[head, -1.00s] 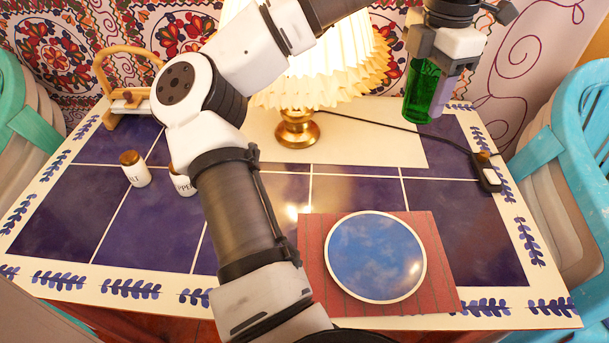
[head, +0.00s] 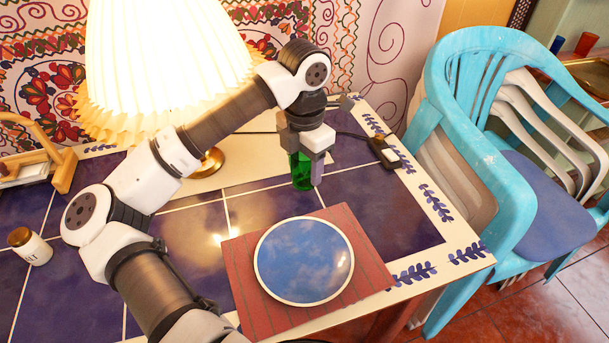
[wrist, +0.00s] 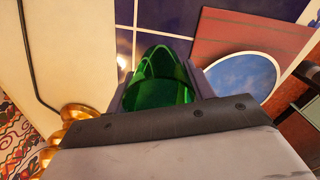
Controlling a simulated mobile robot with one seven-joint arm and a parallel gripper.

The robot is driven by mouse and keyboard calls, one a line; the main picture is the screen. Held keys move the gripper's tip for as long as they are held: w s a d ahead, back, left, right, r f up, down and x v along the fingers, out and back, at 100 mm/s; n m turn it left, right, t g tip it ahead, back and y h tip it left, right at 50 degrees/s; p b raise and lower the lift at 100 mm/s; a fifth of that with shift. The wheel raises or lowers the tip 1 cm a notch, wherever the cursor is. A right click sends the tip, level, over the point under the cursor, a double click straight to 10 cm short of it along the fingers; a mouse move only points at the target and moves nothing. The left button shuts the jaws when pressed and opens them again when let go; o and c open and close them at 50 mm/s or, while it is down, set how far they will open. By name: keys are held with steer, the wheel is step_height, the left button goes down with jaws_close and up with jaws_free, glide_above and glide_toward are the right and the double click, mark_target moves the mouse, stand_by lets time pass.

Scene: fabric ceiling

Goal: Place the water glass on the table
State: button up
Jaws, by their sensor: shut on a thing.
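The water glass (head: 300,171) is green and see-through. My gripper (head: 303,168) is shut on it, with a finger on each side, at the right of the lamp in the head view. The glass also shows in the wrist view (wrist: 160,82), between the fingers, with its near part hidden by the gripper body. It looks upright in the head view. I cannot tell whether its base touches the table. The table (head: 385,205) has dark blue tiles and a pale border with blue leaves.
A blue plate (head: 304,260) lies on a red mat (head: 243,275) in front of the glass. A lit lamp (head: 165,60) stands behind my arm. A black cord runs to a switch (head: 383,150). Bare tiles lie right of the glass. A turquoise chair (head: 510,190) stands at the right.

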mark_target(305, 178)
steer(key=shift+f, duration=1.95)
steer(key=shift+f, duration=0.2)
steer(key=o, duration=1)
steer(key=shift+r, duration=0.1)
step_height(305, 178, up, 12)
steer(key=shift+r, duration=0.15)
